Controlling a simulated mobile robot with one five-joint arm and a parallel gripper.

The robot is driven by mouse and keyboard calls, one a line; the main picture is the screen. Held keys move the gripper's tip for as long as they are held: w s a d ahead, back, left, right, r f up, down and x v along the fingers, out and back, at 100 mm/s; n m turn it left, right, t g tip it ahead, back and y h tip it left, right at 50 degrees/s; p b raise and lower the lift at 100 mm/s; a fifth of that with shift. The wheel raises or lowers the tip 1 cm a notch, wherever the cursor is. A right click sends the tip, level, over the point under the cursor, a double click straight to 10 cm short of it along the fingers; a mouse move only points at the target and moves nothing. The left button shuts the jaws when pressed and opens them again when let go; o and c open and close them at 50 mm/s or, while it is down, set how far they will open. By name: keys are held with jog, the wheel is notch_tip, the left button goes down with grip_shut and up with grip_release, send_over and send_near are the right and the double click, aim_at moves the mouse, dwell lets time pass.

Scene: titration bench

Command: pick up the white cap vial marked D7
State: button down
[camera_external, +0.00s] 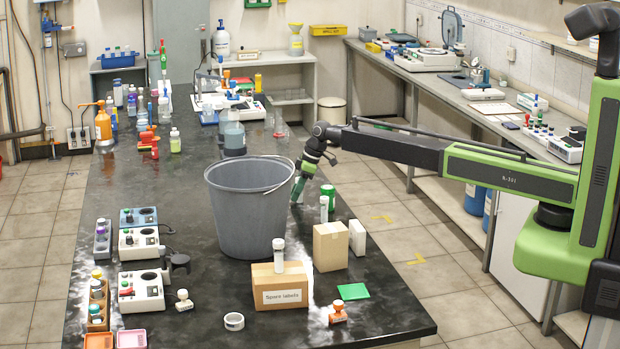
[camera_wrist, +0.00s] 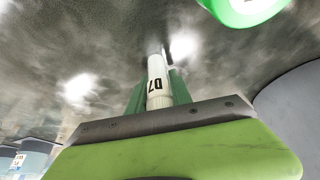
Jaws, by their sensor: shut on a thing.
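The vial marked D7 (camera_wrist: 156,80) shows in the wrist view as a narrow white tube with dark, upside-down lettering. It sits between the green fingers of my gripper (camera_wrist: 157,90), which is shut on it. In the external view my gripper (camera_external: 298,190) points down at the bench, just right of the grey bucket's rim. The vial cannot be made out clearly there. Whether it touches the bench is unclear.
The large grey bucket (camera_external: 245,215) stands close on the left. A green-and-white vial (camera_external: 324,209) and a brown box (camera_external: 330,246) are just in front. Another white-capped vial (camera_external: 278,256) is by the spare labels box (camera_external: 280,286). The bench's right edge is near.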

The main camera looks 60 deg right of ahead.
aim_at(298, 178)
jog(key=p+v, duration=0.2)
jog(key=w+p+v, duration=0.1)
jog(key=p+v, duration=0.2)
jog(key=shift+a+r, duration=0.15)
jog(key=shift+r, duration=0.25)
jog(key=s+d+r+p, duration=0.5)
jog(key=d, duration=0.4)
jog(key=shift+s+r+p, duration=0.3)
jog(key=shift+p, duration=0.05)
